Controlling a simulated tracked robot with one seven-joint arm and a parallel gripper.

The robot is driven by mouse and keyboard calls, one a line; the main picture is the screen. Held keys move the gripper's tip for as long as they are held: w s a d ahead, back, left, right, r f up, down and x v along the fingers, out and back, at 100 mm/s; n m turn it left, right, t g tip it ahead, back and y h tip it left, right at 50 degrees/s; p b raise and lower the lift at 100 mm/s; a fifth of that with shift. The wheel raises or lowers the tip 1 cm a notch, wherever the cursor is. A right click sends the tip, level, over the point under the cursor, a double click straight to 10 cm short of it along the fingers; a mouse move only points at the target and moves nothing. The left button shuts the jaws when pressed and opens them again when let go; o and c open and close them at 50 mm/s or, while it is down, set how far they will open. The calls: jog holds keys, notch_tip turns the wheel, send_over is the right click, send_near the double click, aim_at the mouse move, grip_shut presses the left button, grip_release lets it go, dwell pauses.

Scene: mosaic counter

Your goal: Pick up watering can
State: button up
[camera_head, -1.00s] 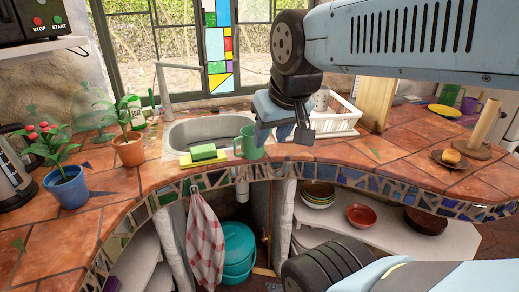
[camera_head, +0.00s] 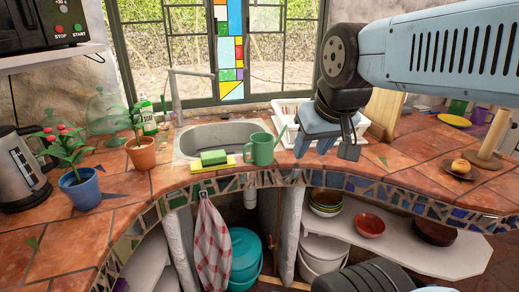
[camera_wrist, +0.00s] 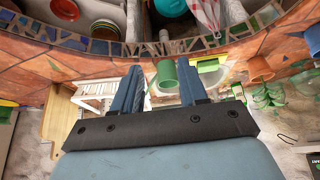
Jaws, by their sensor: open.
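The green watering can (camera_head: 262,151), with a side handle and a spout, stands upright on the tiled counter in front of the sink. In the head view, my gripper (camera_head: 326,150) is just right of it, apart from the spout. In the wrist view, the can (camera_wrist: 167,73) shows between and beyond the fingertips of my gripper (camera_wrist: 160,72). The fingers are apart with nothing held. How far the can lies beyond the fingertips is hard to tell.
A green-and-yellow sponge (camera_head: 213,158) lies left of the can. The sink (camera_head: 205,137) is behind, and a white dish rack (camera_head: 285,112) stands behind my gripper. Potted plants (camera_head: 141,153) stand farther left. The counter's curved mosaic edge (camera_head: 270,178) runs in front, with shelves below.

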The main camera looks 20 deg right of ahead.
jog(key=shift+o, duration=1.4)
jog(key=shift+d+f, duration=0.1)
jog(key=shift+o, duration=0.7)
jog(key=shift+w+d+f+g, duration=0.1)
jog(key=shift+w+f+g, duration=0.1)
jog(key=shift+f+g, duration=0.1)
jog(key=o, duration=0.7)
jog(key=w+d+f+n+g+h, duration=0.1)
jog(key=f+n+h, duration=0.1)
jog(key=w+d+f+n+g+h, duration=0.1)
jog(key=w+f+n, duration=0.1)
jog(key=w+d+f+n+g+h, duration=0.1)
jog(key=d+f+n+g+h, duration=0.1)
jog(key=shift+w+h, duration=0.2)
jog(key=shift+h, duration=0.1)
jog(key=shift+c, duration=0.2)
jog(key=n+t+h, duration=0.7)
jog(key=n+t, duration=0.5)
jog(key=n, duration=0.9)
send_near(256, 149)
jog(key=shift+x, duration=5.75)
